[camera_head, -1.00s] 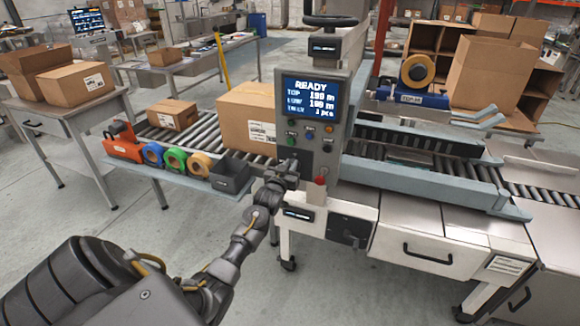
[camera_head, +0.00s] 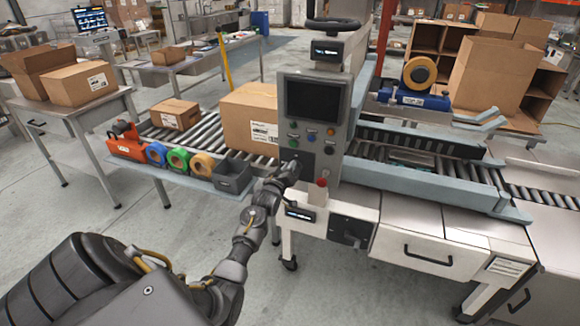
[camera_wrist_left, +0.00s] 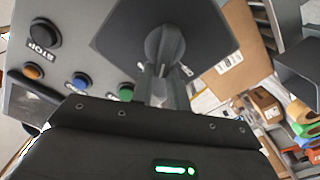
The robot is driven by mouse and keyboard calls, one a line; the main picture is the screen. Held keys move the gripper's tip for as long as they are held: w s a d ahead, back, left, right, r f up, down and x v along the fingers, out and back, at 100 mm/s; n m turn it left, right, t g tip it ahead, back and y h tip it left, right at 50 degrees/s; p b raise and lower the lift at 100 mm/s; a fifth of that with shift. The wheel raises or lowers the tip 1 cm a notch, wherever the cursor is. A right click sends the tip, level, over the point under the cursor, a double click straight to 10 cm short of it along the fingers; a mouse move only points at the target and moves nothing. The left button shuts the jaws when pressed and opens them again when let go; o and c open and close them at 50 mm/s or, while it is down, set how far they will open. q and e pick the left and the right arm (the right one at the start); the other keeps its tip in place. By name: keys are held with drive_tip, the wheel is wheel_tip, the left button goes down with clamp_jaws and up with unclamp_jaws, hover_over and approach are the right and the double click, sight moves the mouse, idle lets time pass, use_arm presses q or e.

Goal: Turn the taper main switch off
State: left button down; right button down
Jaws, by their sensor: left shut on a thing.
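The taper's control panel (camera_head: 322,112) stands at the centre of the head view, and its screen (camera_head: 311,99) is dark. The main switch, a black rotary knob (camera_wrist_left: 164,42), sits on a dark plate (camera_wrist_left: 112,38) in the left wrist view. My left gripper (camera_head: 290,170) is at the panel's lower left. It is shut on the knob, with its fingers (camera_wrist_left: 163,82) reaching up to it in the wrist view. In the head view the gripper largely hides the knob. My right gripper is not in view.
A STOP button (camera_wrist_left: 44,33) and coloured buttons are beside the plate in the wrist view. A carton (camera_head: 250,115) is on the rollers to the left. Tape rolls (camera_head: 178,160) and a grey bin (camera_head: 232,174) line the near shelf.

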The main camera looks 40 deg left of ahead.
use_arm(q)
drive_tip(key=n, duration=0.3)
drive_tip(key=f+n+p, duration=0.1)
drive_tip(key=n, duration=0.3)
drive_tip(key=a+f+n+p, duration=0.1)
drive_tip(key=n, duration=0.3)
drive_tip(key=shift+s+a, duration=0.1)
drive_tip(key=shift+s, duration=0.1)
drive_tip(key=shift+f+n, duration=0.1)
drive_tip(key=shift+n, duration=0.2)
drive_tip(key=c, duration=1.4)
unclamp_jaws()
drive_tip(key=shift+o, duration=0.2)
drive_tip(key=v, duration=1.1)
drive_tip(key=shift+b, duration=0.35)
